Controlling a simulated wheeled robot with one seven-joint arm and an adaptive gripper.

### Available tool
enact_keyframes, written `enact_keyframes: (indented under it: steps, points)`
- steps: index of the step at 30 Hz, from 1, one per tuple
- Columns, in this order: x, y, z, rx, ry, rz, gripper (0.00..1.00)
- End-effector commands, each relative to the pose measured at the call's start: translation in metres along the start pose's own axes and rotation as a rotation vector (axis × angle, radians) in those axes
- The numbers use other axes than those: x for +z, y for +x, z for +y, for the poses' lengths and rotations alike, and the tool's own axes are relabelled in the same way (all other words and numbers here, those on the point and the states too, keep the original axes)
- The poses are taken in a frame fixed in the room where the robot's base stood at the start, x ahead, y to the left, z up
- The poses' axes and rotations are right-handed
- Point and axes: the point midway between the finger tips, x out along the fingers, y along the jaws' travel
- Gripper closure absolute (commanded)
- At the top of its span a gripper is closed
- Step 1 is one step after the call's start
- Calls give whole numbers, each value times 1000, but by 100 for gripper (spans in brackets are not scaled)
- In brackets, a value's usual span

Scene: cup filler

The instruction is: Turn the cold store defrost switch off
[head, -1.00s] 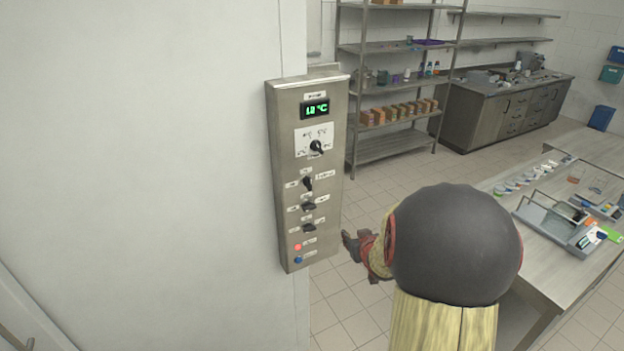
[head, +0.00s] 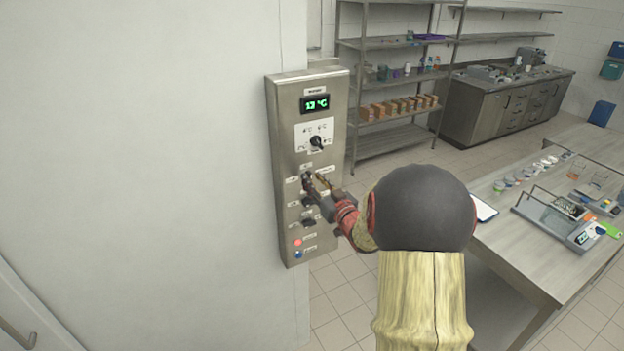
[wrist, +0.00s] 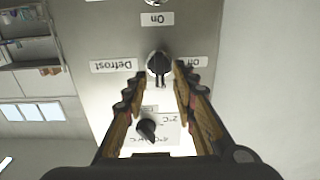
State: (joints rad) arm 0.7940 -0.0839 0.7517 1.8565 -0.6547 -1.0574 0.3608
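The defrost switch (head: 307,177) is the upper of several black rotary switches on the steel control panel (head: 284,140). In the wrist view, which shows the panel upside down, its black knob (wrist: 158,65) has its handle upright in the picture, across the line between the "Defrost" label (wrist: 124,65) and the "Off" label (wrist: 190,62). My gripper (head: 314,183) is at the panel. In the wrist view my gripper (wrist: 157,78) is open, one finger on each side of the knob, with gaps visible. The fingers partly hide the switch in the head view.
Above the switch are a temperature dial (head: 316,142) and a green display (head: 316,104). Lower switches (head: 308,222), a red light (head: 298,242) and a blue button (head: 298,254) are below. A table (head: 500,243) with lab items stands at right; shelves (head: 400,135) are behind.

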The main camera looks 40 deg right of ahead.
Motion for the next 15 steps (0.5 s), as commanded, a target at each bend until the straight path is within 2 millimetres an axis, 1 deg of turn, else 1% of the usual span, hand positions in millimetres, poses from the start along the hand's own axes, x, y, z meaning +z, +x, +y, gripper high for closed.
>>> enact_keyframes:
  steps: [3, 6, 13, 15]
  points:
    - [0, 10, 0, 0, 1, 0, 73]
    - [0, 14, 0, 0, 0, 1, 73]
    - [-1, 14, 0, 1, 0, 1, 73]
    - [0, 14, 0, 1, 0, 1, 76]
